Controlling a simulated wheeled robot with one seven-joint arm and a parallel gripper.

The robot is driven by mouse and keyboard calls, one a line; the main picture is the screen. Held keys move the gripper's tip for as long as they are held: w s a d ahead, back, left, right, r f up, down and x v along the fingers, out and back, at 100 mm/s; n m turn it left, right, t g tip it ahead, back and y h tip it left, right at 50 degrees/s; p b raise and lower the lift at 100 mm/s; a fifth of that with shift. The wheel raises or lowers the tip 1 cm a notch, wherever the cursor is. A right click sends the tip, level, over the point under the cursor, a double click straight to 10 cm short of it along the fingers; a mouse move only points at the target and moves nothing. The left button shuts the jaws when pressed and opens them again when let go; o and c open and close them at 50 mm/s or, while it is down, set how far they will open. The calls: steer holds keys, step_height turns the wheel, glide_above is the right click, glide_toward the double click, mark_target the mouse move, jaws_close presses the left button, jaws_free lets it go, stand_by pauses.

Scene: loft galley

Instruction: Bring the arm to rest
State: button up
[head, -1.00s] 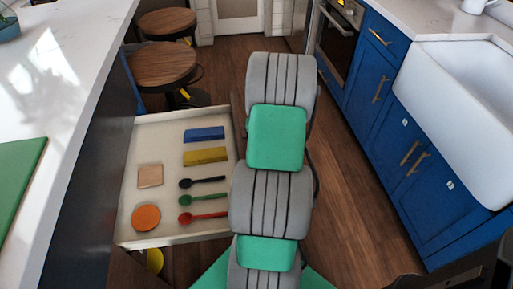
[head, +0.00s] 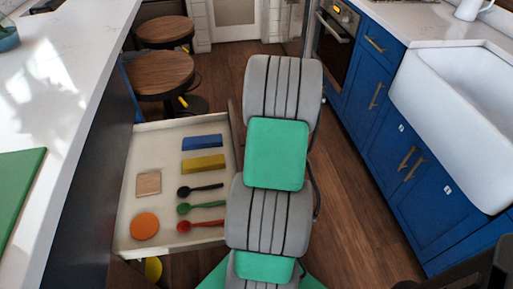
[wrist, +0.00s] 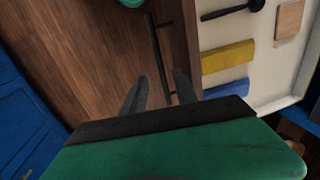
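My arm (head: 276,155), grey with green pads, stands upright in the middle of the head view, beside an open drawer. In the head view the gripper is hidden behind the arm.
The open drawer (head: 128,205) holds a blue block (head: 202,142), a yellow block (head: 204,163), a wooden square (head: 148,183), an orange disc (head: 145,226) and black, green and red spoons (head: 201,226). Stools (head: 160,72) stand behind. Blue cabinets (head: 425,215) and a white sink (head: 455,120) line the right.

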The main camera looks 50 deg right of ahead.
steer(key=shift+r, duration=0.1)
steer(key=w+a+r+n+h+p, duration=0.1)
steer(key=w+a+r+n+p, duration=0.15)
steer(key=a+r, duration=0.6)
steer(key=w+a+r+n+p, duration=0.1)
steer(key=w+a+r+p, duration=0.15)
steer(key=a+r, duration=0.6)
steer(key=s+a+r+n+p, duration=0.1)
steer(key=s+a, duration=0.1)
steer(key=a, duration=0.4)
steer(key=s+a+r+n+t+p, duration=0.1)
steer(key=s+a+n+p, duration=0.1)
steer(key=a, duration=0.4)
steer(key=s+a+r+n+p, duration=0.1)
steer(key=s+a, duration=0.2)
steer(key=a, duration=0.3)
steer(key=shift+s+a+r+t+h+p, duration=0.15)
steer(key=shift+s+r+t+h+p, duration=0.15)
steer(key=shift+t+h, duration=0.1)
